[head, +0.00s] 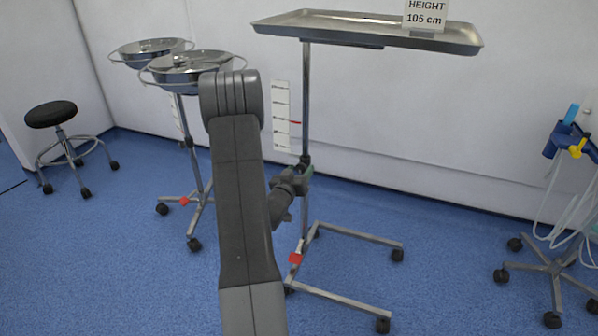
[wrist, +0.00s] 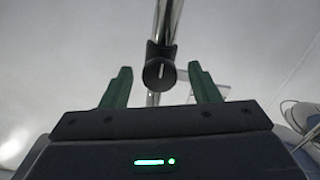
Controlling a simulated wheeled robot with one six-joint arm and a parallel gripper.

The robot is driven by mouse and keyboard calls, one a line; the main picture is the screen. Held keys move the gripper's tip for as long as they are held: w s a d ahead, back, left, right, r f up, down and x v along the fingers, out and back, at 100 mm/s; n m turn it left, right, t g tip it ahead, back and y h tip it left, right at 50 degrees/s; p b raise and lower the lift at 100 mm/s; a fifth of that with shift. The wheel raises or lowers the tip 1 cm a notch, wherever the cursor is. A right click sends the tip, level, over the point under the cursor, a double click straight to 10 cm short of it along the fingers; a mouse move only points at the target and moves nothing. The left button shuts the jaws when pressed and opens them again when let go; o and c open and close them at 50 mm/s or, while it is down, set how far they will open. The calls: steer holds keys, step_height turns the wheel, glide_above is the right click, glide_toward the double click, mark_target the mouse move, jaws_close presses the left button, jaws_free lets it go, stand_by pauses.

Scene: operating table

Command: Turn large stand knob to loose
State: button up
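The large stand's tray (head: 375,30) is at the top of the head view, on an upright pole (head: 306,90). My gripper (head: 307,171) is at the pole, well below the tray; its fingers are small and partly hidden there. In the wrist view the round black knob (wrist: 159,74) sits on the shiny pole (wrist: 168,20), with a pale upright line on its face. My gripper's two green fingers (wrist: 163,88) are open, one on each side of the knob, with a visible gap on both sides. I cannot tell how far ahead of the fingertips the knob is.
A sign on the tray reads "HEIGHT 105 cm". A scale strip (head: 282,115) with a red mark stands left of the pole. Double basin stand (head: 190,70) and black stool (head: 51,114) are at left. A wheeled stand with hoses (head: 553,268) is at right. Blue floor between is clear.

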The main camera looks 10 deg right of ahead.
steer(key=p+v, duration=0.3)
steer(key=v, duration=1.1)
steer(key=shift+w, duration=0.1)
steer(key=b+x, duration=0.3)
steer(key=x, duration=1.1)
